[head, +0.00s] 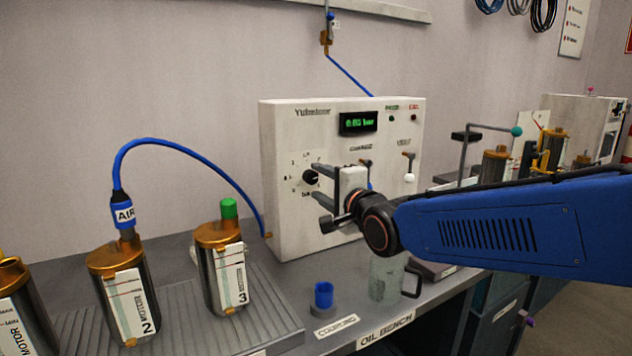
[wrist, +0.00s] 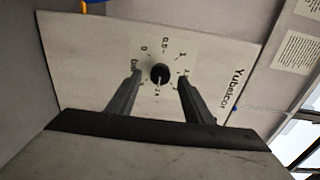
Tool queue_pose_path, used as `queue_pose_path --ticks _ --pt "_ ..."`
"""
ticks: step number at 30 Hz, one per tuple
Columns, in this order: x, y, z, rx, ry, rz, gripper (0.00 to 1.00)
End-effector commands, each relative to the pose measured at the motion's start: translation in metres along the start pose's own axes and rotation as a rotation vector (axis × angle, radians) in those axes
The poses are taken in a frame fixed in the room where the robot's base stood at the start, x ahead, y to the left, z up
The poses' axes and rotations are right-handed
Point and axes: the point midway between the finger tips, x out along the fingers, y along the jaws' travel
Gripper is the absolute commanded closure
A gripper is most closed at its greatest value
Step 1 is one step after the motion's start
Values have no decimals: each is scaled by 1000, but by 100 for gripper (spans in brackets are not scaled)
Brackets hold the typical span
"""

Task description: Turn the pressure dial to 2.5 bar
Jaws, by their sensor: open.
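The pressure dial is a round black knob (head: 311,177) on the left of the white box's front, inside a ring of printed marks. It also shows in the wrist view (wrist: 160,74), where 0, 0.5 and 1 are legible; a pale line on the knob is too small to read against the scale. The green display (head: 358,122) reads about 0.0 bar, last digit unclear. My gripper (head: 318,195) is open at the box front. In the wrist view, its fingertips (wrist: 160,78) appear on either side of the knob, with visible gaps. I cannot tell how far they are from the panel.
The white box (head: 282,225) also has levers (head: 409,166) at the right. Metal canisters (head: 222,265) stand on the left, one with a blue air hose (head: 190,150).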

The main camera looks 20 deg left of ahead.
Motion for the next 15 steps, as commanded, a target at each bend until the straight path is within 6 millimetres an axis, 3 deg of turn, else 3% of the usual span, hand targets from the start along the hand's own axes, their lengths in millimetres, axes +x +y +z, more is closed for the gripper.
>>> queue_pose_path --ticks 15 --pt "-86 0 0 1 0 -1 53"
